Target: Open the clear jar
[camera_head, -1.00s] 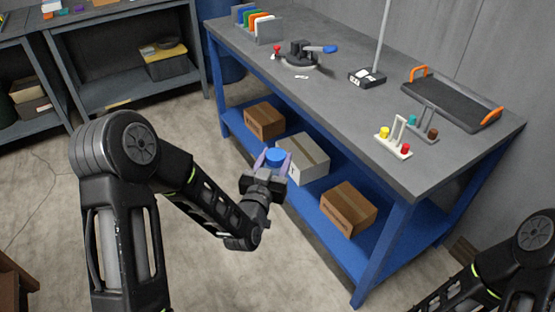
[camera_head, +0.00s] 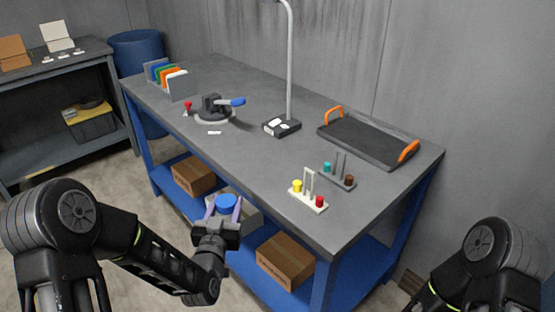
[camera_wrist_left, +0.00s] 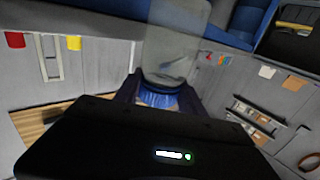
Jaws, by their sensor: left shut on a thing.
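My left gripper (camera_head: 226,210) is shut on the blue lid (camera_head: 226,201) in front of the blue-framed bench, near the grey box on its lower shelf. In the left wrist view the ribbed blue lid (camera_wrist_left: 157,98) sits between the fingertips. The clear jar (camera_wrist_left: 172,45) extends beyond the lid, see-through, up to the top of the picture. I cannot tell whether the lid is still tight on the jar. In the head view the jar's body is hidden or too faint to make out. My right arm shows at the lower right, but its gripper is out of view.
The bench top (camera_head: 245,155) holds a black tray (camera_head: 370,138) with orange handles, a lamp base (camera_head: 281,127), a clamp device (camera_head: 214,108), coloured files (camera_head: 172,78) and peg stands (camera_head: 308,192). Boxes (camera_head: 285,260) stand on the lower shelf. The bench's middle is clear.

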